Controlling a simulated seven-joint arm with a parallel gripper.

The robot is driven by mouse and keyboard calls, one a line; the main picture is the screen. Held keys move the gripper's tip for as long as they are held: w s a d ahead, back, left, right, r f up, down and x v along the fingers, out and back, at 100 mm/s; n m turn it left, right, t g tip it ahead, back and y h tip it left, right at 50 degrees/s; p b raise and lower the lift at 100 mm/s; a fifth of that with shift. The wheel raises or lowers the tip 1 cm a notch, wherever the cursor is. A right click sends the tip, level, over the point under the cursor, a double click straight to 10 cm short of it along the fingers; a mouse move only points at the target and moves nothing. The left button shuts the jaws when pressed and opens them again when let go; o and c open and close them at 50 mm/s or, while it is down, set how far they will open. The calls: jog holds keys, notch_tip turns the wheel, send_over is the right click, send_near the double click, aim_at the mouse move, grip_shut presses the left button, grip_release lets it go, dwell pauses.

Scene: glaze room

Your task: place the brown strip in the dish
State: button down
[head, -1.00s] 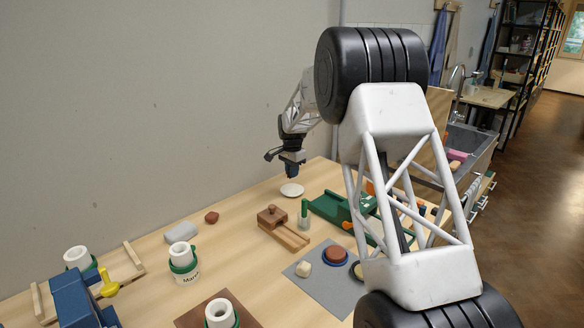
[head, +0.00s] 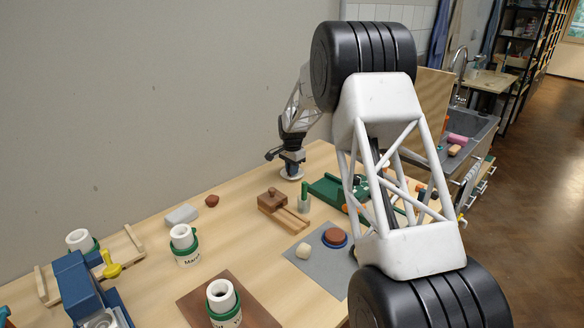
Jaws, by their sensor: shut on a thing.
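The dish (head: 292,179) is a small, round, white, shallow plate near the back of the wooden table. My gripper (head: 291,172) points down directly over it, with its fingertips at or just above the dish and hiding part of it. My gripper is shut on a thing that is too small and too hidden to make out. No brown strip shows clearly anywhere else on the table, so I take the held thing to be the brown strip. I cannot tell whether it touches the dish.
A wooden block tool (head: 283,207), a green tool (head: 328,190) and a green-handled piece (head: 304,195) stand just in front of the dish. A grey mat (head: 320,268) holds a brown disc (head: 335,236). White jars (head: 183,240) stand nearer. My arm hides the table's right side.

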jog(key=c, duration=1.1)
grip_release()
jog(key=shift+r, duration=3.45)
